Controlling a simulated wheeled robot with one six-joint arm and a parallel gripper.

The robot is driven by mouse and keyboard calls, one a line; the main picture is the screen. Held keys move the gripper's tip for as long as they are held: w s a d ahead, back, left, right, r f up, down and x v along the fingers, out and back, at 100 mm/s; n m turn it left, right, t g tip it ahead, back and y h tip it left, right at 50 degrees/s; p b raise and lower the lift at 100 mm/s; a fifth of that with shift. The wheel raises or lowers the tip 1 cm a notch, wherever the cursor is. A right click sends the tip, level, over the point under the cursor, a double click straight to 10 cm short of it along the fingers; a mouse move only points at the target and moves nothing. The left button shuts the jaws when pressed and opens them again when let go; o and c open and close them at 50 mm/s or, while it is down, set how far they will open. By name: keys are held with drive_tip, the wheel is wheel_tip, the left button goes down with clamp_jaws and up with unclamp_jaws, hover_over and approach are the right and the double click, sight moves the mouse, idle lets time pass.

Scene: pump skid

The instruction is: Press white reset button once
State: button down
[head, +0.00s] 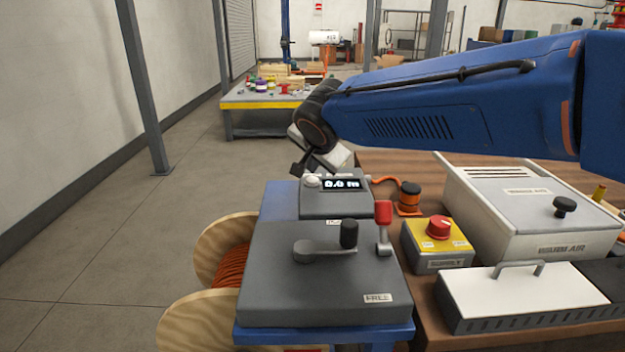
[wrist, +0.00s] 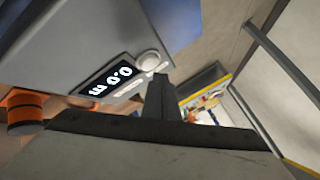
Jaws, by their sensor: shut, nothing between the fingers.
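The white reset button (head: 312,181) is a round knob on the sloped face of a dark grey meter box, left of its display (head: 341,184), which reads 0.0 m. In the wrist view the white button (wrist: 148,61) sits beside the lit display (wrist: 104,81). My gripper (head: 299,170) is shut and empty, with its tips close by the button, up and to the left of it in the head view. In the wrist view the fingertips (wrist: 160,78) are just beside the button. I cannot tell whether they touch it.
A grey box with a black-knobbed crank (head: 349,234) and a red-topped lever (head: 383,215) stands in front. A yellow box with a red knob (head: 438,228) and a white heater case (head: 530,200) are to the right. A cable reel (head: 225,240) is at left.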

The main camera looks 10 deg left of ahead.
sight(313, 181)
drive_tip(key=shift+r, duration=2.5)
